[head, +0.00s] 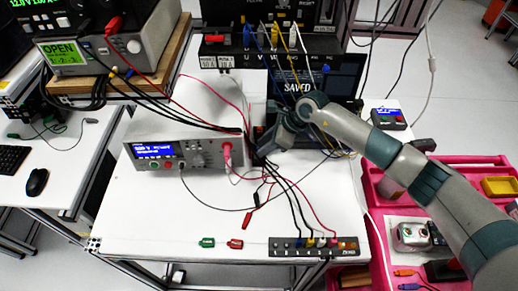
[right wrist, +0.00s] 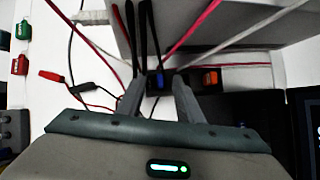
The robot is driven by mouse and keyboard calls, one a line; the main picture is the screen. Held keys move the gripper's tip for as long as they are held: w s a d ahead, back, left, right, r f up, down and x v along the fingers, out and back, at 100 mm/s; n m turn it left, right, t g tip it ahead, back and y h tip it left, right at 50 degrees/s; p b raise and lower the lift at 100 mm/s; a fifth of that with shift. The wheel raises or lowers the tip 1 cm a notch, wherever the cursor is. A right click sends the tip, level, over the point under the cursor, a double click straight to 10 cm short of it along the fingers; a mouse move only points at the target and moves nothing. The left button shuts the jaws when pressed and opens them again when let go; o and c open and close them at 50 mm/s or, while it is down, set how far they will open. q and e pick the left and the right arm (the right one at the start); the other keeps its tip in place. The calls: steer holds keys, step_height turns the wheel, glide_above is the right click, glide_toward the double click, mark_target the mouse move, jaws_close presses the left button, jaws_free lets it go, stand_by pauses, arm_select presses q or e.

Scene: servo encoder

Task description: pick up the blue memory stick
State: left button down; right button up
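A small dark thing with a blue part (right wrist: 158,82) shows at the fingertips in the right wrist view. It may be the blue memory stick, but I cannot be sure. My right gripper (right wrist: 160,92) has its two fingers apart, one on each side of this blue thing, with a gap between them. In the head view my right gripper (head: 268,144) points down beside the bench power supply, in front of the dark screen, and the stick cannot be made out there. My left gripper is not in view.
Cables run from the bench power supply (head: 180,137) past my right gripper. A similar orange piece (right wrist: 208,78) sits right of the blue one. A dark screen reading SAVED (head: 330,80), a terminal strip (head: 290,248) and green and red connectors stand around. The white table's front (head: 150,220) is mostly clear.

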steer(key=shift+f, duration=0.1)
steer(key=shift+c, duration=0.6)
jaws_close()
